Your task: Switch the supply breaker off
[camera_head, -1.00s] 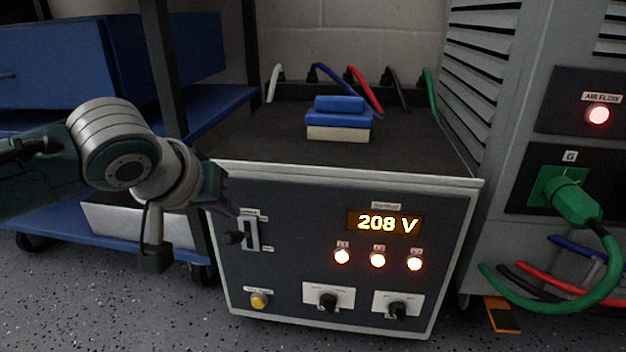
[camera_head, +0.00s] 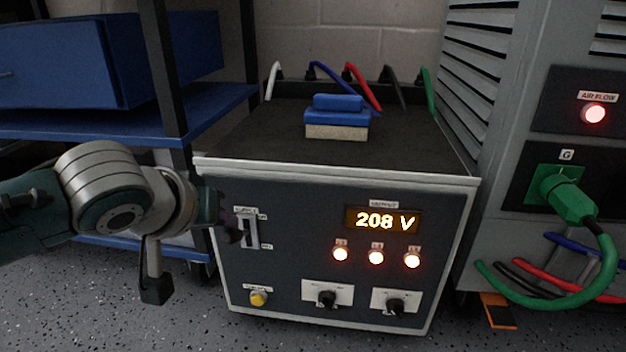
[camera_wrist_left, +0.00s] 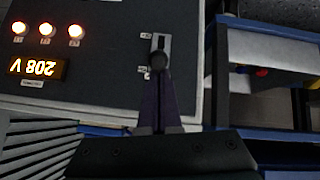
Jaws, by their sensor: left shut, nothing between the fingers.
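The supply breaker's black lever knob (camera_head: 234,236) sticks out of a light slotted plate (camera_head: 248,230) at the upper left of the supply cabinet's front panel. In the left wrist view, which shows the panel upside down, the knob (camera_wrist_left: 158,61) stands in front of the slot (camera_wrist_left: 161,44). My left gripper (camera_head: 226,219) is shut and empty, its fingertips close to the knob from above. In the wrist view the dark purple fingers (camera_wrist_left: 158,84) end right at the knob; I cannot tell if they touch. The display (camera_head: 382,220) reads 208 V. My right gripper is out of view.
Three lamps (camera_head: 376,257) are lit below the display. Two rotary knobs (camera_head: 326,299) and a yellow button (camera_head: 258,298) sit lower on the panel. A blue shelf cart (camera_head: 110,125) stands left; a grey cabinet with a green plug (camera_head: 565,195) stands right.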

